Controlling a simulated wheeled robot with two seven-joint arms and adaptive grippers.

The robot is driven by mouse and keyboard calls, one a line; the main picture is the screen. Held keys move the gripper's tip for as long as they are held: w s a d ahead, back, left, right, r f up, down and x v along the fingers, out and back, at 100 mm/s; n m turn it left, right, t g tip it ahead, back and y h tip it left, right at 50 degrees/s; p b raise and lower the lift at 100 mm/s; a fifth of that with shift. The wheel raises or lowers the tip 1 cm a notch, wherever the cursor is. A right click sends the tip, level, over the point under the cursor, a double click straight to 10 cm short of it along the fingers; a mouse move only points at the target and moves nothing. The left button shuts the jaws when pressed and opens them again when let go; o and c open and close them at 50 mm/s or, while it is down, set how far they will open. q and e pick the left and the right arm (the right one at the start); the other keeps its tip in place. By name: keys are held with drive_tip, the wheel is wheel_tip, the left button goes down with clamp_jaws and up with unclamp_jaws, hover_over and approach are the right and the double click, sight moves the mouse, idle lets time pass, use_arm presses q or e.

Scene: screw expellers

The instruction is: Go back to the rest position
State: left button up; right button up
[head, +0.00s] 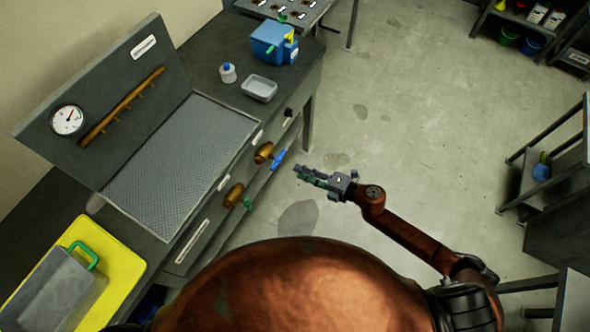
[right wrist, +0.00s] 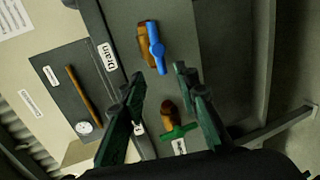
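My right gripper (head: 312,176) hangs in free air in front of the workbench, to the right of its front panel. In the right wrist view its two fingers (right wrist: 160,100) are spread apart with nothing between them. Beyond them are a brass valve with a blue handle (right wrist: 156,48) and a brass valve with a green handle (right wrist: 180,133). In the head view the blue handle (head: 278,158) and green handle (head: 247,203) show on the bench front, left of the gripper and apart from it. My left gripper is not seen.
The bench carries a mesh tray (head: 180,160), a panel with a gauge (head: 67,119), a white dish (head: 259,88), a small bottle (head: 228,73) and a blue box (head: 272,42). A yellow board (head: 115,262) lies at the lower left. Shelves (head: 545,150) stand right. The floor between is clear.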

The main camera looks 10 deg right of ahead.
drive_tip(key=shift+d, duration=0.1)
idle(0.5)
drive_tip(key=w+d+f+m+t+h, duration=0.25)
drive_tip(key=d+f+m+h, duration=0.4)
drive_tip(key=d+f, duration=0.65)
drive_tip(key=s+d+f+m+g+h, duration=0.15)
drive_tip(key=s+d+f+m, duration=0.35)
drive_tip(key=f, duration=0.5)
drive_tip(key=s+d+f+m+g+h, duration=0.1)
drive_tip(key=s+d+f+m+h, duration=0.1)
drive_tip(key=s+d+f+m, duration=0.6)
drive_tip(key=s+d+f+m+g+h, duration=0.1)
drive_tip(key=s+f+m+g, duration=0.2)
drive_tip(key=s+f, duration=0.9)
drive_tip(key=s+d+f+m+g+h, duration=0.1)
drive_tip(key=s+f+m+g, duration=0.15)
drive_tip(key=s+f, duration=0.85)
drive_tip(key=s+a+r+m+g, duration=0.1)
drive_tip(key=s+a+m+g, duration=0.1)
drive_tip(key=s, duration=1.7)
drive_tip(key=shift+s+a+g, duration=0.15)
drive_tip(key=shift+a+g, duration=0.2)
drive_tip(key=shift+g, duration=0.2)
